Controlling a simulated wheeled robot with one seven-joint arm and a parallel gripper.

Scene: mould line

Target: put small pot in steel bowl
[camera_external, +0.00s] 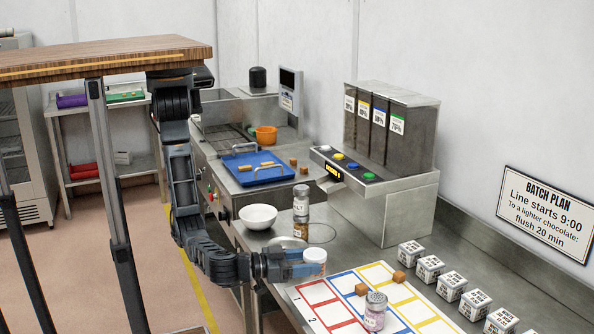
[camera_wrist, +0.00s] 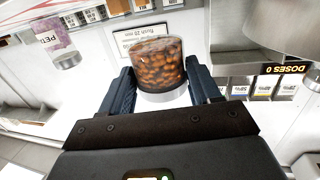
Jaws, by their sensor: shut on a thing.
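My gripper (camera_external: 305,264) is shut on a small pot (camera_external: 315,255), which looks white-topped in the external view. In the wrist view the small pot (camera_wrist: 157,66) is clear with brown, nut-like pieces inside and a white end, and sits between both fingers (camera_wrist: 160,88). It is held beside the bench, near the coloured grid card. A shiny grey round dish (camera_external: 288,242), which looks like the steel bowl, lies on the bench just behind my gripper, partly hidden by my arm. A white bowl (camera_external: 258,216) stands further back to the left.
Stacked jars (camera_external: 301,200) stand behind the grey dish. The grid card (camera_external: 334,300) bears brown cubes and a shaker (camera_external: 375,311). Several white labelled boxes (camera_external: 449,287) line the right. A dispenser (camera_external: 385,190) stands at the back, a blue tray (camera_external: 257,169) at the back left.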

